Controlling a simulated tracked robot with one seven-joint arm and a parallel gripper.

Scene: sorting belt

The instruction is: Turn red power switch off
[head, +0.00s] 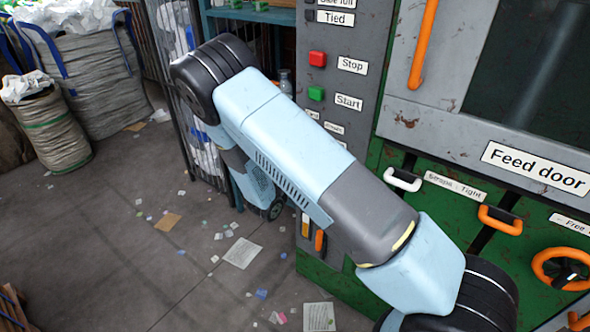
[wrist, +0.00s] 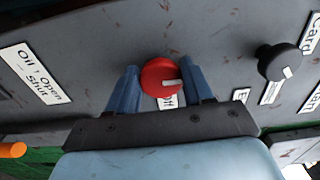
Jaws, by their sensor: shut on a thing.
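The red power switch (wrist: 156,72) is a round red knob on the grey panel in the wrist view, with a pale pointer mark toward its right side. A partly hidden white label just below it seems to end in "ff". My gripper (wrist: 162,78) has its two blue fingers on either side of the knob, shut on it. In the head view my arm covers the gripper and the switch, so neither shows there.
A black knob (wrist: 278,62) sits right of the switch, with labels beside it. An oil label (wrist: 34,73) is at left. The head view shows a red stop button (head: 317,58), a green start button (head: 316,94) and an orange wheel (head: 541,262). Scraps litter the floor.

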